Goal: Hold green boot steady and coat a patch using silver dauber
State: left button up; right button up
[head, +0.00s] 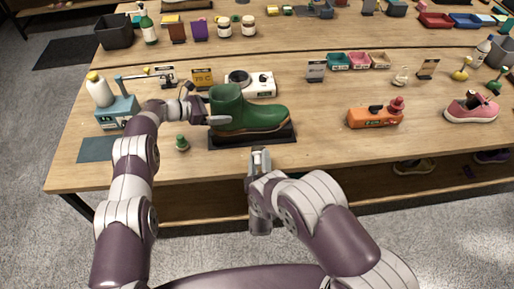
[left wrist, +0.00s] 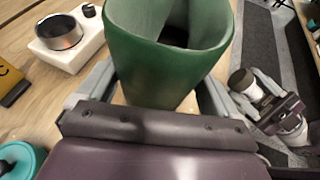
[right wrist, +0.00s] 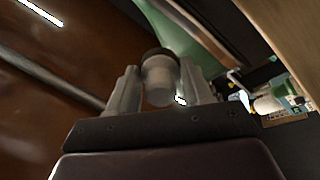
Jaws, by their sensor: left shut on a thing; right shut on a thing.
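The green boot (head: 245,114) stands upright on a dark stand (head: 252,141) near the table's front edge, toe to the right. My left gripper (head: 214,112) is shut on the boot's shaft from the left. In the left wrist view the boot's open top (left wrist: 170,45) fills the space between the fingers. My right gripper (head: 261,160) is in front of the stand, below the boot and apart from it. It is shut on the silver dauber (right wrist: 160,78), a grey cylinder with a dark end in the right wrist view. The dauber is hard to separate from the fingers in the head view.
A small green-topped item (head: 182,143) stands left of the stand. A white device (head: 257,86) with a round dish is behind the boot. An orange object (head: 375,116) and a pink sneaker (head: 472,108) are to the right. The table between stand and orange object is clear.

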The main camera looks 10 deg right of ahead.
pick_arm(q)
jog(key=o, duration=1.1)
jog(key=shift+c, duration=0.2)
jog(key=shift+a, duration=0.1)
jog(key=v, duration=1.1)
jog(key=shift+a, duration=0.35)
jog(key=shift+s+r, duration=0.15)
